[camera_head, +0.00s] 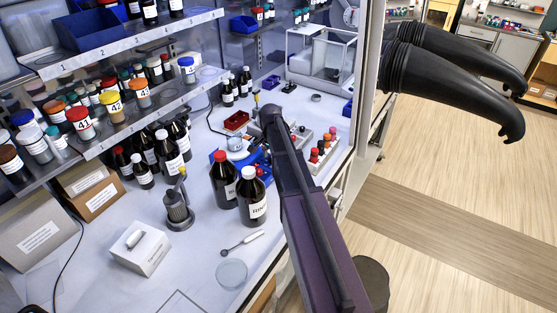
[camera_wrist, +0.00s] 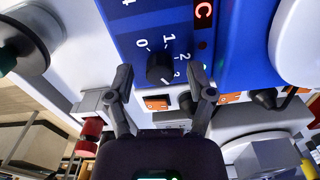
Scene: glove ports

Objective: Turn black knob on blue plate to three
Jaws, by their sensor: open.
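In the wrist view a blue plate (camera_wrist: 130,42) carries a black round knob (camera_wrist: 160,68). White marks 0, 1, 2 and what looks like 3 curve around the far side of the knob. Which mark the knob points to cannot be told. My gripper (camera_wrist: 160,78) is open and empty, its dark fingers spread to either side of the knob's near edge. Whether they touch the plate cannot be told. In the head view my arm reaches over the bench to my gripper (camera_head: 270,116) and hides the knob.
A red lit character (camera_wrist: 203,10) shows on the plate's dark display.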

